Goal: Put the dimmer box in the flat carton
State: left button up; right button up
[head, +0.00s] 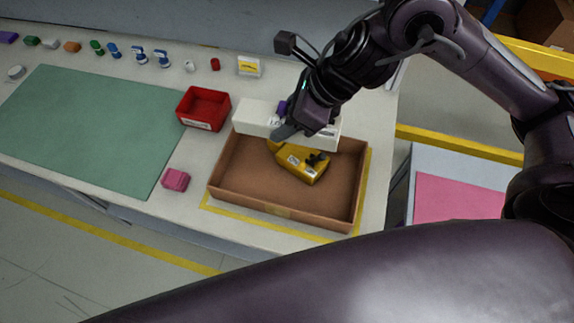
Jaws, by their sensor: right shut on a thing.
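The yellow dimmer box (301,166), with a pale label and a black part on its end, is within the walls of the open flat carton (283,212). My right gripper (284,134) reaches in from the upper right over the carton's back wall and is shut on the box's far left end. The box lies at a slant; I cannot tell whether it rests on the carton floor or is held just above it. The fingertips are partly hidden by the gripper body. My left gripper is not in view.
A long white box (256,118) stands behind the carton, partly covered by my right gripper. A red bin (204,108) and a pink block (175,180) are left of it. A green mat (95,130) lies clear. Several small parts line the table's back.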

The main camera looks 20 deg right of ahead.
jog(key=shift+s+f+b, duration=0.2)
jog(key=shift+f+b, duration=1.1)
jog(key=shift+f, duration=7.85)
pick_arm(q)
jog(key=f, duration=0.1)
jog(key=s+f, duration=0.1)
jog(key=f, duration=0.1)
pick_arm(e)
jog(key=shift+f+b, duration=0.55)
jog(key=shift+b, duration=0.2)
jog(key=o, duration=1.1)
jog(key=shift+r, duration=0.1)
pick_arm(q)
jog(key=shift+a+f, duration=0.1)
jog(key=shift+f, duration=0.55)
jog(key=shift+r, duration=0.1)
pick_arm(e)
jog(key=shift+r, duration=0.1)
